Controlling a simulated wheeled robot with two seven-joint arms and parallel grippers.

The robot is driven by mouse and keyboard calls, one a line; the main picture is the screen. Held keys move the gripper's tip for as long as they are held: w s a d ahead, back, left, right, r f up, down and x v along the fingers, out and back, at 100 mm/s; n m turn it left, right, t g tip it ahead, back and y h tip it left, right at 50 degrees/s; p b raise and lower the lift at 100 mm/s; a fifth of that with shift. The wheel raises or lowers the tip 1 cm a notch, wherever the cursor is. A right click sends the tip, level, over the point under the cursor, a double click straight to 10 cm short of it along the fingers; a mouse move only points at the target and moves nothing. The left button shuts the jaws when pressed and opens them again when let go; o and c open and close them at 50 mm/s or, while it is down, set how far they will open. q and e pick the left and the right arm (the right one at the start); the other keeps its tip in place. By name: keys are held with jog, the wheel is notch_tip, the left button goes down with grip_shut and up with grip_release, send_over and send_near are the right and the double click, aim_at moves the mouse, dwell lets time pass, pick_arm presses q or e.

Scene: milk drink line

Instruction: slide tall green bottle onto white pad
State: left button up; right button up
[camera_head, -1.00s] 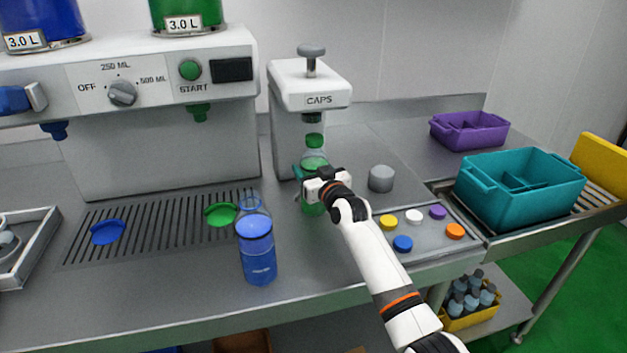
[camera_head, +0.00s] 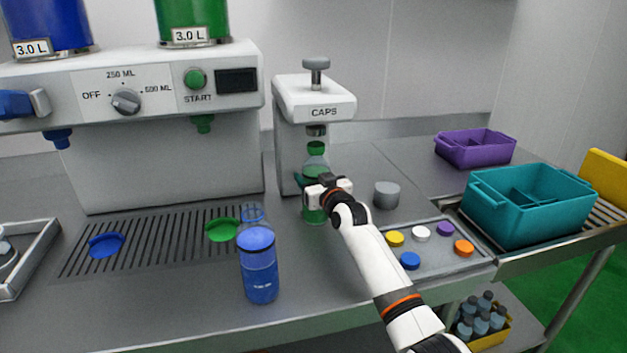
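The tall green bottle (camera_head: 316,160) stands upright under the CAPS press (camera_head: 316,98), with a green cap on its top. My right gripper (camera_head: 312,188) is at the bottle's middle, with fingers around it, and appears shut on it. The white pad cannot be made out; a small white disc (camera_head: 421,232) lies among the coloured discs on the right tray. My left gripper is not in view.
A blue bottle (camera_head: 259,270) stands at the front of the counter. The filling machine (camera_head: 165,130) is at the left, with blue and green discs on its grate (camera_head: 160,240). A grey cylinder (camera_head: 386,195) stands right of my gripper. Teal (camera_head: 530,205) and purple (camera_head: 475,149) crates are farther right.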

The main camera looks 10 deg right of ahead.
jog(key=shift+r, duration=0.1)
jog(key=o, duration=1.5)
jog(key=p+v, duration=0.5)
jog(key=v, duration=1.4)
